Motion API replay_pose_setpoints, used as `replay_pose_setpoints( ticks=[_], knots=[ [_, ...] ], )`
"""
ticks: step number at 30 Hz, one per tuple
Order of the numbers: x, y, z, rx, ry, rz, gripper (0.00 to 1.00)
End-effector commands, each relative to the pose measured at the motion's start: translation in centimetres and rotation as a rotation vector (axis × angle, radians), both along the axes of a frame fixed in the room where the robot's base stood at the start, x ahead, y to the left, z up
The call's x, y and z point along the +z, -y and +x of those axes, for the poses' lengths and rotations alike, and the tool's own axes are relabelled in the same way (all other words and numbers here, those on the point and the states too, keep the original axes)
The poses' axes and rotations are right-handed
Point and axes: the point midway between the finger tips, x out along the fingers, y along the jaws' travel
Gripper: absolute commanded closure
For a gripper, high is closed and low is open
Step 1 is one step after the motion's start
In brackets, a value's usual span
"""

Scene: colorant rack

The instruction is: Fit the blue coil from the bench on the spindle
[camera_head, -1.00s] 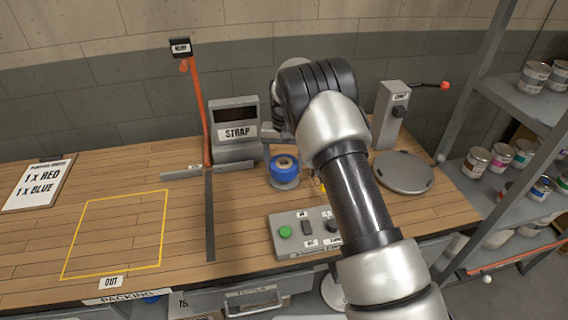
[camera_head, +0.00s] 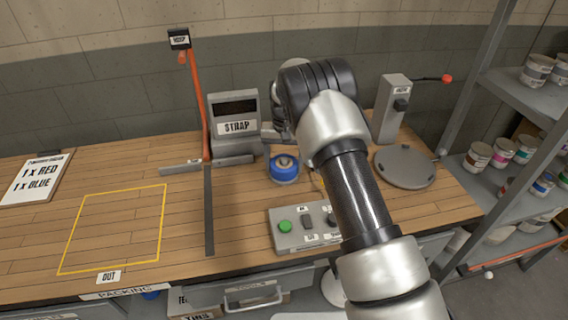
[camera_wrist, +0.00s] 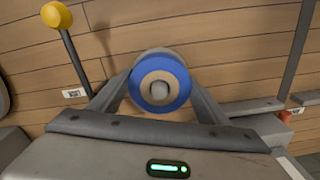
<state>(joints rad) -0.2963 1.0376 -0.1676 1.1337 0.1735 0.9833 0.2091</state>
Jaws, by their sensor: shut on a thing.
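The blue coil (camera_head: 284,173) sits at the bench's back, right of the strap machine, low over a round grey base. In the wrist view, the blue coil (camera_wrist: 183,88) shows as a blue ring with a pale core, between the fingers. The spindle's (camera_wrist: 160,91) grey rounded tip shows in the middle of the core, so the coil is around it. My gripper (camera_wrist: 160,86) is shut on the coil, one finger on each side. Whether the coil's underside rests fully on the base is hidden. In the head view my arm hides most of the gripper.
The strap machine (camera_head: 235,127) stands left of the coil. A control box (camera_head: 304,228) with a green button lies in front. A yellow-knobbed lever (camera_wrist: 57,16) is close in the wrist view. A round grey plate (camera_head: 405,168) lies right. The yellow-outlined area is clear.

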Motion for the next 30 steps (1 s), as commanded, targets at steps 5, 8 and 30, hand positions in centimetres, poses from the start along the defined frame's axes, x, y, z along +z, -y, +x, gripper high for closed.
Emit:
replay_pose_setpoints(
  ticks=[5,8,30],
  knots=[
    [-0.2,0.0,0.0,0.0,0.001,0.0,0.57],
    [-0.2,0.0,0.0,0.0,0.001,0.0,0.27],
    [5.0,0.0,0.1,0.0,0.005,0.001,0.09]
  ],
)
